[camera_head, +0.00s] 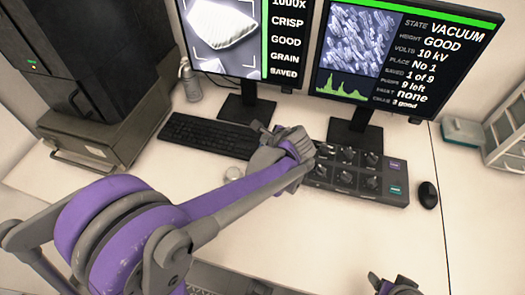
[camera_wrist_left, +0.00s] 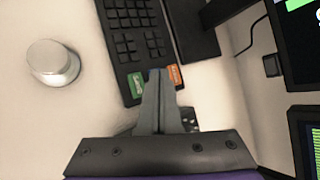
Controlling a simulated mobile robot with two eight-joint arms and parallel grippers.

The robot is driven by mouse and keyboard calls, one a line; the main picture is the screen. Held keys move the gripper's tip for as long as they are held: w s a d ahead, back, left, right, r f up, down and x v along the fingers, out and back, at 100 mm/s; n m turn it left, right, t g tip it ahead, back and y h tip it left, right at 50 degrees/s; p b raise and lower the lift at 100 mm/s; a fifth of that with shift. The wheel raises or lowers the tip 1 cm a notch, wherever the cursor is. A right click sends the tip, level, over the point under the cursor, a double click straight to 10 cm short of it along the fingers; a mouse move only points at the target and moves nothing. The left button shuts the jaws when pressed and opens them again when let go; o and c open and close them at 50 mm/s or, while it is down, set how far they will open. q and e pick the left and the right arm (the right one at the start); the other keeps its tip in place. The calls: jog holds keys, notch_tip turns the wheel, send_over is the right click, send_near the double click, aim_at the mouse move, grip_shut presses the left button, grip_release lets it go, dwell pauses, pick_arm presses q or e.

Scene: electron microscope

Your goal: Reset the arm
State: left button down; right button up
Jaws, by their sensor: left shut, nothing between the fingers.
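My left arm, purple and grey, reaches in from the left in the head view. Its gripper (camera_head: 258,128) is over the right end of the black keyboard (camera_head: 205,134), just left of the knob panel (camera_head: 358,172). In the left wrist view the gripper's fingers (camera_wrist_left: 158,76) are together with nothing between them. They point at the keyboard (camera_wrist_left: 126,32), near a green key (camera_wrist_left: 137,84) and an orange key (camera_wrist_left: 175,74). I cannot tell whether they touch it. My right gripper (camera_head: 394,284) is partly in view at the bottom edge; its fingers are unclear.
Two monitors (camera_head: 352,125) stand behind the keyboard. A silver round knob (camera_wrist_left: 53,62) is left of the fingers in the wrist view. A mouse (camera_head: 428,195) lies right of the panel. A dark microscope cabinet (camera_head: 85,60) stands at the left.

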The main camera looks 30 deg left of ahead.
dwell(0.8)
pick_arm(q)
jog(key=s+d+r+n+h+p, duration=0.2)
jog(key=s+d+n+h+p, duration=0.1)
jog(key=s+n, duration=0.5)
jog(key=s+d+r+n+h+p, duration=0.3)
jog(key=s+d+n, duration=0.3)
jog(key=s, duration=0.7)
jog(key=shift+n+h, duration=0.8)
jog(key=shift+n, duration=0.2)
pick_arm(e)
notch_tip(320, 180, up, 7)
jog(key=w, duration=0.1)
jog(key=shift+w, duration=0.3)
pick_arm(q)
jog(key=shift+w, duration=0.1)
